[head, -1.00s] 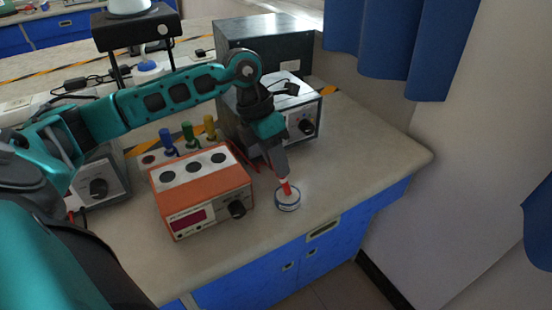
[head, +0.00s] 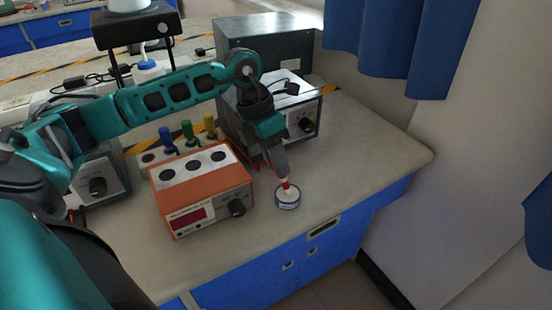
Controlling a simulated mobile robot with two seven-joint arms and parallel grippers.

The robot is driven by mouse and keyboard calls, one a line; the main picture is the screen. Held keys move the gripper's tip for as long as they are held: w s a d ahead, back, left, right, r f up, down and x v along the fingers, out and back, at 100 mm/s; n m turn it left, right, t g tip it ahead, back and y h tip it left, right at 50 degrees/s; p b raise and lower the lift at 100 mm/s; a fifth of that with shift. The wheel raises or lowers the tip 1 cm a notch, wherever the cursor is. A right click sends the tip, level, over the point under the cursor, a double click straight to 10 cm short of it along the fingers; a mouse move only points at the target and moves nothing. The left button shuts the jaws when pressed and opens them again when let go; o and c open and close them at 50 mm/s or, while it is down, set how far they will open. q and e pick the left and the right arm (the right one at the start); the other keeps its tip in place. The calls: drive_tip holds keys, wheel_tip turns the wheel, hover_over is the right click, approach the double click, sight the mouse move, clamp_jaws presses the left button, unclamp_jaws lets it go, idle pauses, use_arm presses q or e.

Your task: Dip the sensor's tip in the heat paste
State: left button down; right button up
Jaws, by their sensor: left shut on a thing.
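The heat paste is in a small round, low tin (head: 288,203) with a pale top and a dark band on its side, standing on the bench right of the orange instrument. My left gripper (head: 284,178) points down just above the tin. It is shut on the sensor (head: 286,185), whose red and white part shows below the fingers. The sensor's lower end is over the paste; I cannot tell if it touches or is in it. My right gripper is not in view.
The orange instrument (head: 208,203) with a red display and black knob stands close left of the tin. Grey boxes (head: 305,118) stand behind. Blue, green and yellow plugs (head: 187,130) stand behind the instrument. The bench (head: 365,150) is clear to the right; its front edge is near.

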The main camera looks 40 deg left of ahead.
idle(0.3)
use_arm(q)
drive_tip(key=shift+r+p, duration=2.6)
drive_tip(key=shift+r, duration=0.9)
drive_tip(key=shift+d, duration=0.1)
